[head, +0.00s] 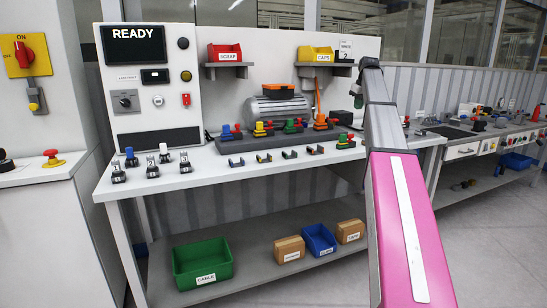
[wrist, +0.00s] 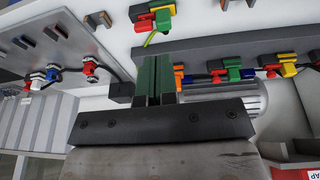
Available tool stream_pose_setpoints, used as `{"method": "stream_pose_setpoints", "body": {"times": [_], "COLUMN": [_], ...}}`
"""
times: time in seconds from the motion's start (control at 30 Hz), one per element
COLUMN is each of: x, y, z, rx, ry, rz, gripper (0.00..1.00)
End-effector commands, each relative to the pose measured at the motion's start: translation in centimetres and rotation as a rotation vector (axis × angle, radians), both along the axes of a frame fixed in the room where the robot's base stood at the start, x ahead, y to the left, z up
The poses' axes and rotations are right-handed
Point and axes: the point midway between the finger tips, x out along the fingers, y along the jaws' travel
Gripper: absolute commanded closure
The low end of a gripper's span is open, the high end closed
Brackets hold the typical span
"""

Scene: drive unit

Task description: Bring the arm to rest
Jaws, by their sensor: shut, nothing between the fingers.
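My arm (head: 398,210), with a pink link and a grey forearm, reaches from the lower right up over the right part of the workbench in the head view. My gripper (head: 358,97) shows only as a small dark shape below the arm's far end, near the right end of the bench's back panel. In the wrist view my gripper (wrist: 155,60) has two dark green fingers side by side, shut, with nothing between them. The fingers stand in front of the bench items; I cannot tell their exact distance.
The bench top (head: 180,182) carries a grey motor (head: 278,108), coloured connectors and small clips. A red bin (head: 225,52) and a yellow bin (head: 316,53) sit on wall shelves. A green crate (head: 203,262) stands on the lower shelf. Another bench (head: 490,140) stands at right.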

Motion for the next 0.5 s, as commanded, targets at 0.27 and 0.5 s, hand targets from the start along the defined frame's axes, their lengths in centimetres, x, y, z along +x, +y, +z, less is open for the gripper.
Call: {"method": "stream_pose_setpoints", "body": {"times": [0.27,0.5], "x": [-1.4,-3.8], "y": [1.7,4.1], "z": [-5.5,-13.4], "rx": [0.006,0.015], "ry": [0.021,0.053], "rz": [-0.025,-0.065], "gripper": [1.0,1.0]}}
